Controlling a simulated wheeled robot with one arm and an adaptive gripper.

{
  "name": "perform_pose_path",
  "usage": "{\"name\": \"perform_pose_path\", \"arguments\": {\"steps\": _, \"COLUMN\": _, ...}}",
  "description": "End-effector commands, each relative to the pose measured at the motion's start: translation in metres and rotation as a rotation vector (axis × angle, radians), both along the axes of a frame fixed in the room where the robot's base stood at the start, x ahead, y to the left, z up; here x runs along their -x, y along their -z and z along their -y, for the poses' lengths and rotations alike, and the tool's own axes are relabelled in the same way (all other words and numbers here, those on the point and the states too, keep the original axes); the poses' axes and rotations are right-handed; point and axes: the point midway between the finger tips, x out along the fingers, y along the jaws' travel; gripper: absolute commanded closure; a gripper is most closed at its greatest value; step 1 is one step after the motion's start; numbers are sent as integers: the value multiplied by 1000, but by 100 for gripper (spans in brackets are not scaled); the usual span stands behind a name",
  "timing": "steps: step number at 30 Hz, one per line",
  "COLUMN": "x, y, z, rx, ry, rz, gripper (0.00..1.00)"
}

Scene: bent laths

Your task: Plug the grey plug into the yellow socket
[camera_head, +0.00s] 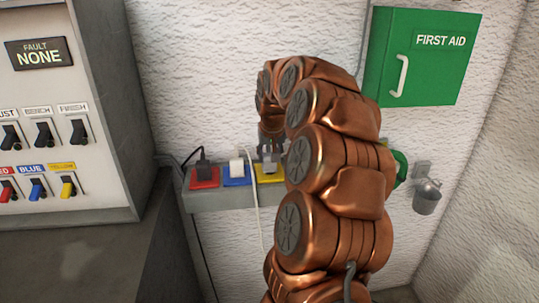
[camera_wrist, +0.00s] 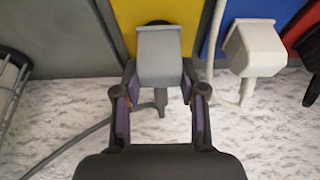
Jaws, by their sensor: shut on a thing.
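The grey plug (camera_wrist: 160,58) is between the two fingers of my gripper (camera_wrist: 159,76), which is shut on it. The plug is in front of the yellow socket (camera_wrist: 126,18), with a dark round patch of the socket showing just past its edge. I cannot tell whether the plug touches the socket or how deep it sits. In the head view, my gripper (camera_head: 270,141) points down over the yellow socket (camera_head: 271,178), and the grey plug (camera_head: 269,165) shows low between the fingers. A grey cord trails from the plug in the wrist view.
A white plug (camera_head: 236,166) stands at the blue socket (camera_head: 237,182), beside the yellow one. A black plug (camera_head: 203,171) stands at the red socket (camera_head: 204,184). A switch panel (camera_head: 50,130) is at left. A green first aid box (camera_head: 420,55) and a small bucket (camera_head: 426,198) are at right.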

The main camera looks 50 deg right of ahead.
Motion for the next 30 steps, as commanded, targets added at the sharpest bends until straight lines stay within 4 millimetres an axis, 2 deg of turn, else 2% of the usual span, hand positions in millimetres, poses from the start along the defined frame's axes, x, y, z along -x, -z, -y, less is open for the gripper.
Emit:
{"name": "perform_pose_path", "arguments": {"steps": 17, "x": 0, "y": 10, "z": 0, "rx": 1, "ry": 0, "rz": 1, "gripper": 90}}
{"name": "perform_pose_path", "arguments": {"steps": 18, "x": 0, "y": 10, "z": 0, "rx": 1, "ry": 0, "rz": 1, "gripper": 57}}
{"name": "perform_pose_path", "arguments": {"steps": 26, "x": 0, "y": 9, "z": 0, "rx": 0, "ry": 0, "rz": 0, "gripper": 30}}
{"name": "perform_pose_path", "arguments": {"steps": 30, "x": 0, "y": 9, "z": 0, "rx": 0, "ry": 0, "rz": 0, "gripper": 30}}
